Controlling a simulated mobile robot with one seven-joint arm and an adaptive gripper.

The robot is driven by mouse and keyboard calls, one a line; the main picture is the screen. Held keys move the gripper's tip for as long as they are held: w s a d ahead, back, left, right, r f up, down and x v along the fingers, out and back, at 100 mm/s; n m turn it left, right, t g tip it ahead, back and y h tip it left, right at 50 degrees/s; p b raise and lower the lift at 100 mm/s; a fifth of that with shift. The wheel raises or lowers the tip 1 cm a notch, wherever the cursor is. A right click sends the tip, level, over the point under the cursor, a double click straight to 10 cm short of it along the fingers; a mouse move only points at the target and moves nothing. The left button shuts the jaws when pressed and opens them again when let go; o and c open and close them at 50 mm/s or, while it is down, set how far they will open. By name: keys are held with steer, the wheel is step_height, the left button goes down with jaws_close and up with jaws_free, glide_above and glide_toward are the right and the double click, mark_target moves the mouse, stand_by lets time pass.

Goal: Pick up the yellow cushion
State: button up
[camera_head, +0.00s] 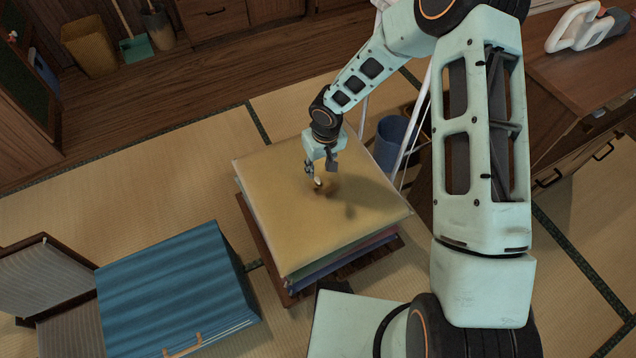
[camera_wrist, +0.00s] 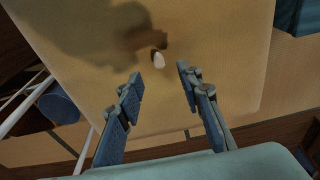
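The yellow cushion (camera_head: 345,220) lies flat on top of a stack of cushions in the head view. In the wrist view the cushion (camera_wrist: 215,45) fills most of the picture. A small pale tuft (camera_wrist: 158,60) in a dark dimple shows near its middle. My gripper (camera_head: 319,172) points down over this middle. In the wrist view its two fingers (camera_wrist: 160,79) are spread apart with nothing between them, and the tuft shows just beyond their tips. I cannot tell whether the fingertips touch the cushion.
Other cushions (camera_head: 333,270) lie underneath, on a dark wooden base (camera_head: 270,258). A blue folded item (camera_head: 170,275) lies to the left. A blue bin (camera_head: 389,140) and white poles (camera_head: 415,130) stand close behind right. A wooden cabinet (camera_head: 585,90) is at right.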

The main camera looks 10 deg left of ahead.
mark_target(318, 179)
steer(key=f, duration=0.2)
steer(key=w+f+b, duration=0.1)
steer(key=f, duration=0.2)
steer(key=f+b, duration=0.1)
steer(key=f, duration=0.2)
steer(key=shift+w+a+f, duration=0.15)
steer(key=shift+w+a, duration=0.15)
steer(key=shift+a, duration=0.1)
steer(key=shift+c, duration=0.6)
jaws_close()
